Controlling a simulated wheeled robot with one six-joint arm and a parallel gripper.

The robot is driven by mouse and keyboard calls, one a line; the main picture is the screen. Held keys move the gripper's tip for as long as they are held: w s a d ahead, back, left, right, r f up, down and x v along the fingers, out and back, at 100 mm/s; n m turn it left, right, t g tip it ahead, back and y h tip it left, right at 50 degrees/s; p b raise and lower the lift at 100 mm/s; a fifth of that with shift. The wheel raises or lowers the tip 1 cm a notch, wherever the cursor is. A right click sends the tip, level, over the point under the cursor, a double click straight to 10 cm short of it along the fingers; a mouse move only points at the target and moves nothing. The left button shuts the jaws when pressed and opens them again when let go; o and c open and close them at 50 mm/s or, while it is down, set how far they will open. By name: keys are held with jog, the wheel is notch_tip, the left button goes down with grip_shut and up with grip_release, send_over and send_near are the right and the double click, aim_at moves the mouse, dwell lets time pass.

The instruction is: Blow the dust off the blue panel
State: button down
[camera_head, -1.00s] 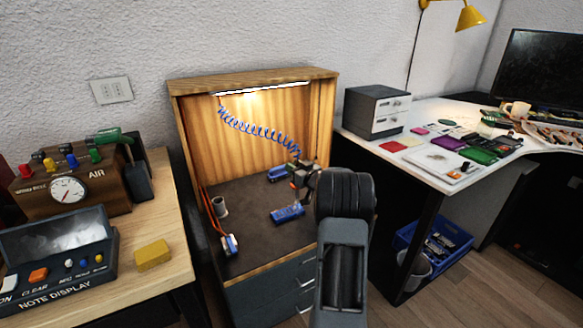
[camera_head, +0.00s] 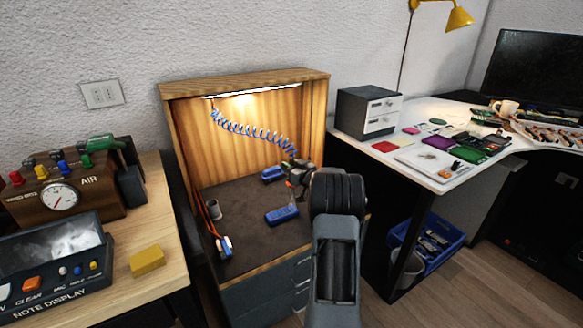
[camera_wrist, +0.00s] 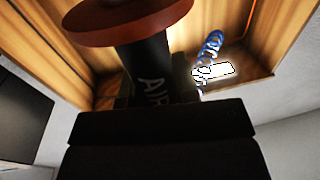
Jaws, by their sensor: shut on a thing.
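A blue panel (camera_head: 282,214) lies flat on the dark floor of the lit wooden booth (camera_head: 245,76), at its front right. My gripper (camera_head: 301,179) is inside the booth, above and just right of the panel. It is shut on a black air tool, whose body (camera_wrist: 150,72) marked AIR and reddish-brown disc (camera_wrist: 128,18) show in the wrist view. A coiled blue hose (camera_head: 250,130) hangs from the booth's top toward the tool. A faint pale streak shows between tool and panel. Dust on the panel is too small to tell.
A second blue piece (camera_head: 273,173) lies farther back in the booth. The booth walls enclose my gripper; the white desk (camera_head: 440,180) is to the right.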

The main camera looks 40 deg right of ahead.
jog(key=shift+w+a, duration=0.1)
jog(key=shift+w, duration=0.45)
jog(key=w+a+b, duration=0.1)
jog(key=a+b, duration=0.1)
jog(key=a, duration=0.7)
jog(key=shift+w+a, duration=0.25)
jog(key=shift+a, duration=0.05)
dwell(0.8)
jog(key=shift+r, duration=0.1)
dwell(0.6)
jog(key=shift+r+p, duration=2.3)
jog(key=shift+r, duration=0.65)
